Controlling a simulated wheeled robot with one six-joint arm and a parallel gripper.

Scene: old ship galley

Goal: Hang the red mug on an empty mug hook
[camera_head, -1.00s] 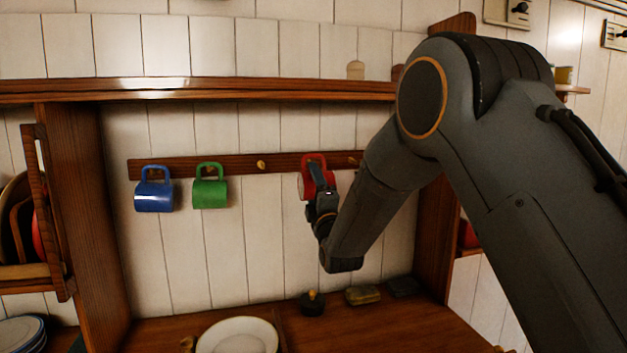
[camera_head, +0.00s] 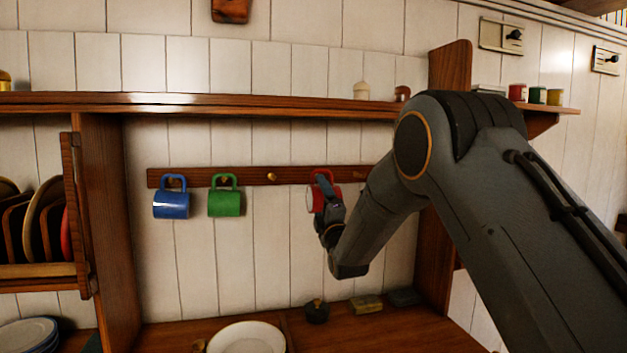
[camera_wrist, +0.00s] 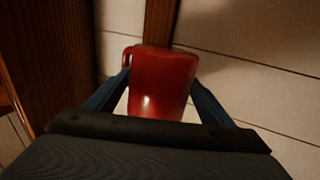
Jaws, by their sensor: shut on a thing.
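The red mug (camera_head: 314,199) is at the right part of the dark wooden hook rail (camera_head: 248,177), with its handle in front of the rail. My gripper (camera_head: 328,207) is shut on the red mug. In the wrist view the mug (camera_wrist: 162,85) sits between the two blue fingers of my gripper (camera_wrist: 160,90), with its handle on the left. I cannot tell whether the handle is around a hook. An empty brass hook (camera_head: 271,176) shows left of the red mug. The rail's right end is hidden behind my arm.
A blue mug (camera_head: 171,204) and a green mug (camera_head: 224,203) hang on the rail's left part. A shelf (camera_head: 220,105) runs above. Below, a white plate (camera_head: 247,338) and small items stand on the counter (camera_head: 350,330). A side panel (camera_head: 440,240) stands behind my arm.

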